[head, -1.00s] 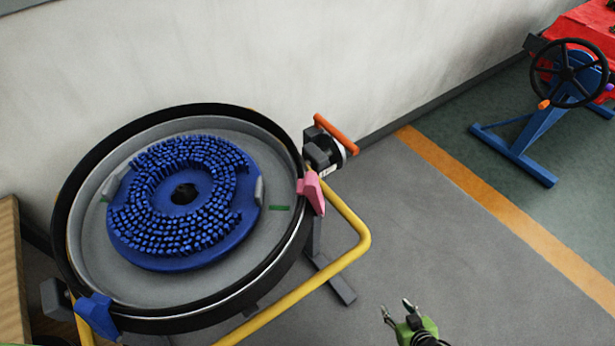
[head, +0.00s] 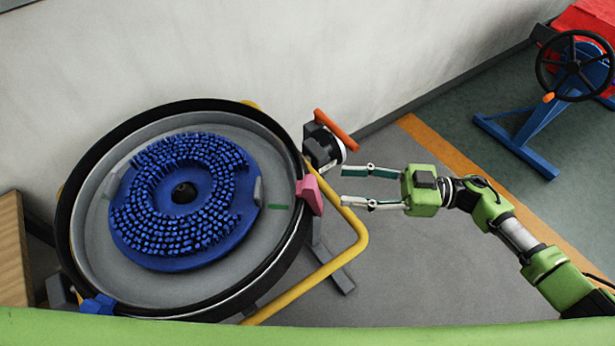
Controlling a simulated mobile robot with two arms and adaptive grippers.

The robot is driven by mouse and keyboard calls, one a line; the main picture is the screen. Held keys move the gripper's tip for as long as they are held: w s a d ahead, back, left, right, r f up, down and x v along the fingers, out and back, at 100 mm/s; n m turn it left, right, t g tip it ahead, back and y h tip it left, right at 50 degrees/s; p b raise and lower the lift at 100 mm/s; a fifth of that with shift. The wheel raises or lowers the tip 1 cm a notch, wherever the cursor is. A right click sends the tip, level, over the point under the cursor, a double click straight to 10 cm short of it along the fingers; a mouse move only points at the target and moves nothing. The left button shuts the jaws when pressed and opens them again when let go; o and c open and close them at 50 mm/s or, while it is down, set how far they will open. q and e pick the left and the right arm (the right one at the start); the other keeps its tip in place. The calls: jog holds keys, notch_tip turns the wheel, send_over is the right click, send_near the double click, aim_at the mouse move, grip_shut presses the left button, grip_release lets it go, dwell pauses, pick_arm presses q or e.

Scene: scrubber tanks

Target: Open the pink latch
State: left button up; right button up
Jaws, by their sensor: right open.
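The pink latch (head: 310,195) sits on the right rim of the round black tank (head: 284,258). My right gripper (head: 342,187) is open and empty just to the right of the pink latch, its two fingers pointing left toward it. A small gap shows between the fingertips and the latch. A green arm link of mine crosses the bottom of the view. My left gripper is not in view.
A blue brush disc (head: 183,195) lies inside the tank. A blue latch (head: 97,304) is on the lower left rim. A black device with an orange handle (head: 336,130) stands above the pink latch. A yellow tube (head: 345,255) runs below my right gripper.

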aim_at(315, 183)
jog(key=a, duration=0.3)
jog(key=a+p, duration=0.1)
jog(key=a, duration=0.2)
jog(key=a+p, duration=0.1)
jog(key=a, duration=0.3)
jog(key=shift+w, duration=0.35)
jog(key=shift+c, duration=0.4)
jog(key=shift+d, duration=0.1)
grip_shut()
